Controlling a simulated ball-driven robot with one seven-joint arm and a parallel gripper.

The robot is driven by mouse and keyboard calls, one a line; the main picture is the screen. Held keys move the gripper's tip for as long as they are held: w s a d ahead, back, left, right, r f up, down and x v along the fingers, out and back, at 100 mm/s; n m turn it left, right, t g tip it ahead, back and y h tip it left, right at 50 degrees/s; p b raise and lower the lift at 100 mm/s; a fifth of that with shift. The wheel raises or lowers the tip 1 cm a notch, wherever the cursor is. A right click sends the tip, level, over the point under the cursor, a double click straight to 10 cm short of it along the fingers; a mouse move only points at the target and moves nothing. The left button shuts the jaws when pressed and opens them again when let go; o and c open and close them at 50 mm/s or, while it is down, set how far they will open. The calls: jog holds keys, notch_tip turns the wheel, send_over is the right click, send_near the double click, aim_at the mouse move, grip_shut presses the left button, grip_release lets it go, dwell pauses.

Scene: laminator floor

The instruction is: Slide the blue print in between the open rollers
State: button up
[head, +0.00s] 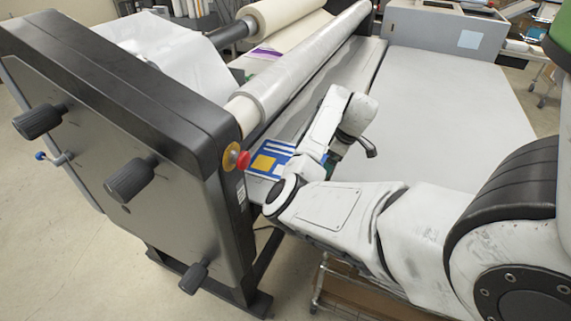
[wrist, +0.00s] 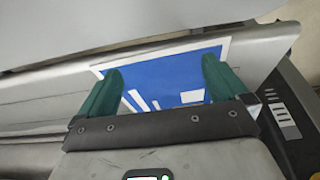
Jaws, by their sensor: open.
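The blue print (head: 281,157), with white borders and stripes and a yellow block, lies flat by the near end of the laminator's pale upper roller (head: 300,82). In the wrist view the print (wrist: 160,78) lies across a silvery metal strip, its far edge towards a large grey surface. I cannot tell whether any of it is between the rollers. My gripper (wrist: 161,70) is open, its green fingers spread over the left and right parts of the print. In the head view my arm hides the fingertips and part of the print. The lower roller does not show clearly.
The laminator's dark side frame (head: 130,85) carries black knobs (head: 130,180), a blue-tipped crank (head: 55,158) and a red stop button (head: 243,160). A broad grey table (head: 450,100) to the right is clear, with a grey machine (head: 445,28) behind it.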

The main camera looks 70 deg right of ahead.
jog(key=shift+f+b, duration=0.3)
jog(key=shift+f, duration=1.2)
jog(key=shift+s+p, duration=0.25)
jog(key=shift+p, duration=0.25)
dwell(0.9)
jog(key=shift+a, duration=0.2)
jog(key=shift+w+a+p, duration=0.1)
jog(key=shift+a+p, duration=0.65)
jog(key=shift+p, duration=0.05)
